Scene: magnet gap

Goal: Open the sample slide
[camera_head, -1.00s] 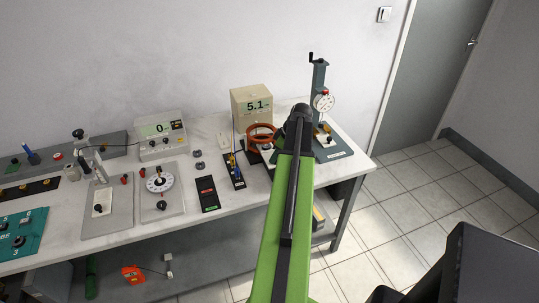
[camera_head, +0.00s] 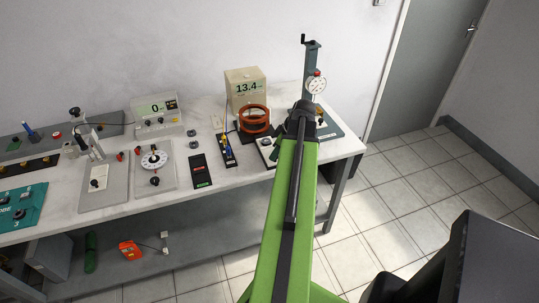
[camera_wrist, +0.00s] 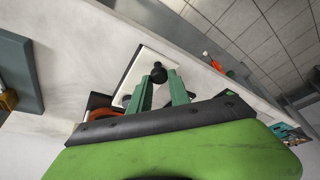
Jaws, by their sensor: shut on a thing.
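A black knob (camera_wrist: 158,72) stands on a white plate (camera_wrist: 150,60) with a dark edge, in the wrist view. My gripper (camera_wrist: 160,82) has its two green fingers on either side of this knob and is shut on it. In the head view the white plate (camera_head: 266,146) lies in front of an orange ring coil (camera_head: 255,119), partly behind my arm. My fingertips are hidden there. I cannot tell how far the slide stands out.
A stand with a dial gauge (camera_head: 316,85) is right of the coil. A narrow dark tray (camera_head: 228,151) and a black panel (camera_head: 200,172) lie to its left. The bench's front edge is close to the plate.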

